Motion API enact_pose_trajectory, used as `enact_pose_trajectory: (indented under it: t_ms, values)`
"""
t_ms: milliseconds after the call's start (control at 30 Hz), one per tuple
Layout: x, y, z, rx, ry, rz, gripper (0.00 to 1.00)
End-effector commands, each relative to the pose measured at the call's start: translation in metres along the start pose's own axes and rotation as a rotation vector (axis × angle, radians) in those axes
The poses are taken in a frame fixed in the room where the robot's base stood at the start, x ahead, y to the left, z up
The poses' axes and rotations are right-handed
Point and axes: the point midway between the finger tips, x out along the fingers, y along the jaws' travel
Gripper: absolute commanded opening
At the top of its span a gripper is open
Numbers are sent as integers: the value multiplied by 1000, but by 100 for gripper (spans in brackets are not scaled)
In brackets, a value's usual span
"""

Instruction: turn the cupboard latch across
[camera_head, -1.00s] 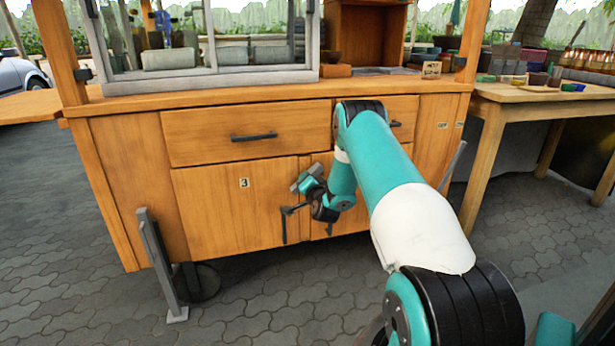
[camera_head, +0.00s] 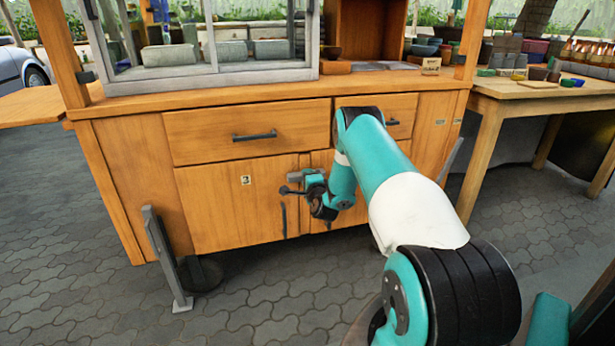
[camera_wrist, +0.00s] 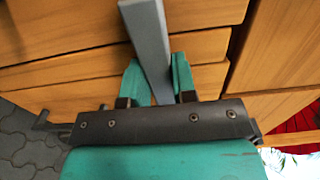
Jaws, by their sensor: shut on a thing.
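The cupboard latch shows in the wrist view as a long grey bar (camera_wrist: 147,35) running up between the two teal fingers of my gripper (camera_wrist: 158,80), which are shut on it. In the head view the grey latch (camera_head: 295,177) is small and partly hidden by my gripper (camera_head: 304,183), in front of the upper gap between the cupboard doors. It looks about level there. The left cupboard door (camera_head: 215,205) carries a label "3" and looks shut. The right door (camera_head: 322,160) is mostly hidden behind my arm.
A drawer with a dark handle (camera_head: 254,136) lies above the left door. A dark vertical door handle (camera_head: 284,220) is just below my gripper. A grey leg (camera_head: 163,250) and a wheel stand at the lower left. A wooden table (camera_head: 520,95) stands at the right.

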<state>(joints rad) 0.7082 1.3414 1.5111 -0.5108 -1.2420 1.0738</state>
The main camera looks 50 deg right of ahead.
Motion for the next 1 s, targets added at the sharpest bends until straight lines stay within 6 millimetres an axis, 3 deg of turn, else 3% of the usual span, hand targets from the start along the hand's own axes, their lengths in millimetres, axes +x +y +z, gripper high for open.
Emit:
enact_pose_trajectory:
  t_ms: [533, 567, 667, 1000]
  values:
    - [0, 0, -1, 28, 1, 0, 2]
    - [0, 0, -1, 28, 1, 0, 28]
    - [0, 0, -1, 27, 1, 0, 51]
    - [-1, 1, 0, 25, 0, 1, 51]
